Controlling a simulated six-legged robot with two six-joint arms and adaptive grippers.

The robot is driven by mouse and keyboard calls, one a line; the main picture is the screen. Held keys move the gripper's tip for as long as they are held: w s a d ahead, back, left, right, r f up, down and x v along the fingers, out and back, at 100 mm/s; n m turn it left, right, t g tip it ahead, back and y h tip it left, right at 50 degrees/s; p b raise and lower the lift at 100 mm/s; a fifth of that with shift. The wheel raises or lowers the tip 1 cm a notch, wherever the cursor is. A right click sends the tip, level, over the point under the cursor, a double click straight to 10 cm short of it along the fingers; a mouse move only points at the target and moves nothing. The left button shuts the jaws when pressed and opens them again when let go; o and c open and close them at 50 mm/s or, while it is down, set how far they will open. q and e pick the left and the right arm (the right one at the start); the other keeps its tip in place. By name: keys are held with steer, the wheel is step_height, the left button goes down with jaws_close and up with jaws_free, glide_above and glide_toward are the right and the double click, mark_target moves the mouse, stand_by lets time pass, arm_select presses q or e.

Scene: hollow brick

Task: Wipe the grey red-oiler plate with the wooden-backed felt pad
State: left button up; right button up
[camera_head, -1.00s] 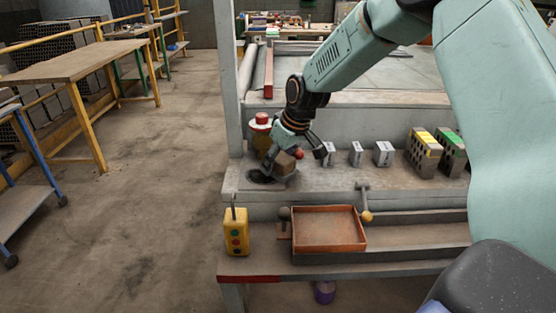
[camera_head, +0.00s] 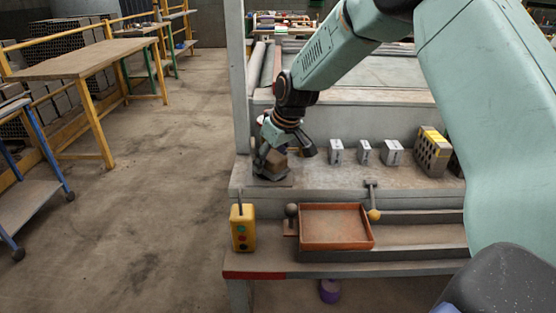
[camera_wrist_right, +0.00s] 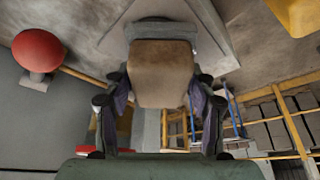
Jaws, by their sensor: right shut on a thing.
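My right gripper (camera_head: 284,158) is at the left end of the grey bench ledge, shut on the wooden-backed felt pad (camera_head: 273,163). In the right wrist view the pad (camera_wrist_right: 160,75) is a tan block between the two fingers (camera_wrist_right: 160,100). The grey plate (camera_head: 274,183) lies under the gripper, mostly hidden; part of it shows behind the pad in the wrist view (camera_wrist_right: 212,45). I cannot tell whether the pad touches it. The red-topped oiler is mostly hidden behind my right gripper. My left gripper is not in view.
Small white-faced blocks (camera_head: 364,152) and a hollow brick with a yellow stripe (camera_head: 431,152) stand right on the ledge. Floor at left is open.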

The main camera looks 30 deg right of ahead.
steer(key=shift+w+a+f, duration=0.1)
steer(key=shift+w+a, duration=0.25)
steer(key=shift+a, duration=0.3)
steer(key=shift+w+a, duration=0.35)
steer(key=shift+a, duration=0.25)
steer(key=shift+w+a, duration=0.5)
steer(key=shift+a, duration=0.3)
steer(key=shift+f, duration=0.1)
steer(key=shift+s+d+f+p, duration=0.1)
steer(key=shift+s+d+p, duration=0.55)
steer(key=shift+d, duration=0.3)
steer(key=shift+s+d+f+p, duration=0.1)
steer(key=shift+s+d+p, duration=0.45)
steer(key=shift+d, duration=0.35)
